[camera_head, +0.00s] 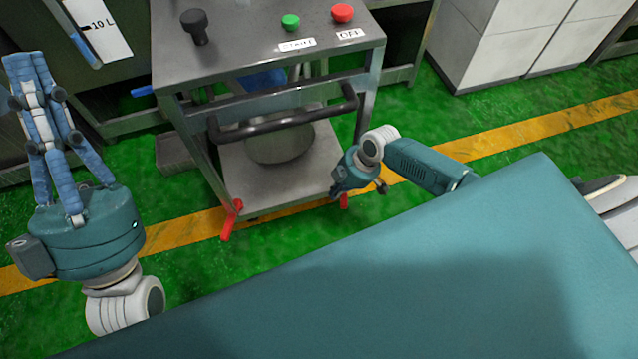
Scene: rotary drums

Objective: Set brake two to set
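A metal cart carries two red brake levers low at its front wheels: a left lever (231,219) and a right lever (344,202). I cannot tell which of them is brake two. Both hang downward at the foot of the frame. My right gripper (358,188) is low beside the right lever, close to it; whether they touch is unclear. Its fingers are small and partly hidden, so its opening cannot be told. My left gripper (28,62) is at the far left, away from the cart, its blue fingers pointing up, drawn together and empty.
The cart's top (265,55) has a black knob (197,24), a green button (290,21) and a red button (342,12). A dark handle bar (284,124) crosses its front. A metal pot (280,147) stands on the lower shelf. White cabinets (520,40) stand behind right.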

